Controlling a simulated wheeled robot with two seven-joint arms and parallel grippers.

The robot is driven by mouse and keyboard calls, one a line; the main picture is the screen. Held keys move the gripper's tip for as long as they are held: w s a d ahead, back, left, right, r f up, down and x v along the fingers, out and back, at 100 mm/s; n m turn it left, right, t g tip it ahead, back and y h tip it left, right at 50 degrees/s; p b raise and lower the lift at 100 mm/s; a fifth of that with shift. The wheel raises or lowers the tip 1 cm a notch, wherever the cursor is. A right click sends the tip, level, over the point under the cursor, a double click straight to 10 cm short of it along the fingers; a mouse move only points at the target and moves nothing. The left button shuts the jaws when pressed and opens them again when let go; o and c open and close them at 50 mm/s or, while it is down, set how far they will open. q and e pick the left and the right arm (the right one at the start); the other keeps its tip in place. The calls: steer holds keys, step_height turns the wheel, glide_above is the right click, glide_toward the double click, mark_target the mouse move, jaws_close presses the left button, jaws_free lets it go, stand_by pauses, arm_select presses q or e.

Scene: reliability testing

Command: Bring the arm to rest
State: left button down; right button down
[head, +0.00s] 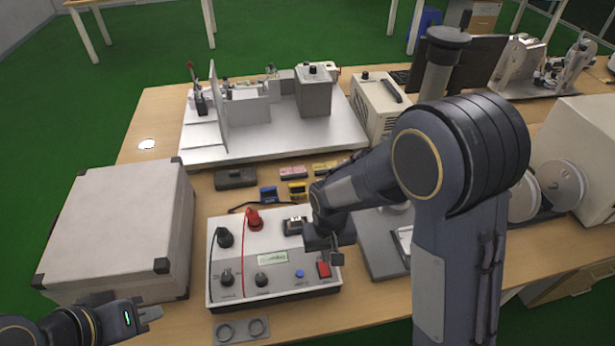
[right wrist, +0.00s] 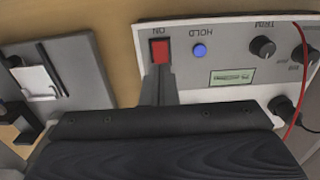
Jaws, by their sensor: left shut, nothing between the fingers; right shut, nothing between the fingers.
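My right arm reaches over the table from the right in the head view. Its gripper (head: 337,258) is shut and empty, pointing down just above the right front part of a white control box (head: 275,292). In the right wrist view the closed fingers (right wrist: 163,72) are beside the red ON switch (right wrist: 159,51); I cannot tell whether they touch it. The red switch (head: 323,270) also shows in the head view. My left gripper (head: 152,313) is shut and empty at the lower left, in front of a grey case.
The grey case (head: 120,225) stands left of the control box. A metal test rig (head: 270,125) is behind. Small coloured blocks (head: 297,188) lie between rig and box. A plate with two rings (head: 241,330) lies at the front edge. A grey stand (head: 378,245) is right of the box.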

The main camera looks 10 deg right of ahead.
steer(key=s+d+r+m+t+y, duration=0.1)
steer(key=s+d+r, duration=0.3)
steer(key=s+r, duration=0.4)
steer(key=s+d+r+m+t+y, duration=0.1)
steer(key=s+d+r+t, duration=0.3)
steer(key=s+r, duration=0.4)
steer(key=shift+s+d+r+t+y, duration=0.15)
steer(key=shift+d+r+t+y, duration=0.15)
steer(key=shift+d+r+y, duration=0.45)
